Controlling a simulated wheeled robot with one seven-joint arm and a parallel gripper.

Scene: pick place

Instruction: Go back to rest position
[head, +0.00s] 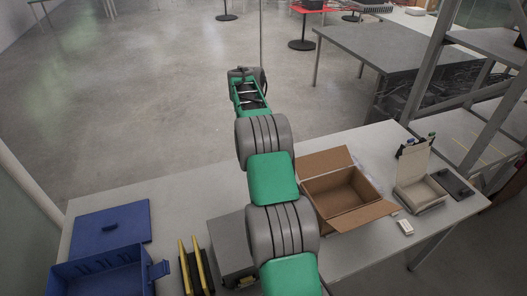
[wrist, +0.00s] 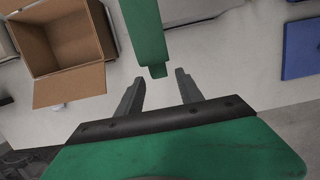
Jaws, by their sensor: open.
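My gripper (wrist: 158,92) is open in the wrist view, with its two grey fingers apart and nothing between them. A green part of my own arm shows just beyond the fingertips. In the head view my green and grey arm reaches forward over the table, and its far end (head: 247,78) is beyond the table's far edge, above the floor. The fingers cannot be made out there.
The white table (head: 190,200) holds an open cardboard box (head: 333,188), also in the wrist view (wrist: 68,75), a blue bin (head: 100,275), a blue lid (head: 111,228), a grey box (head: 228,240) and a beige holder (head: 420,190). A metal shelf frame (head: 432,60) stands at right.

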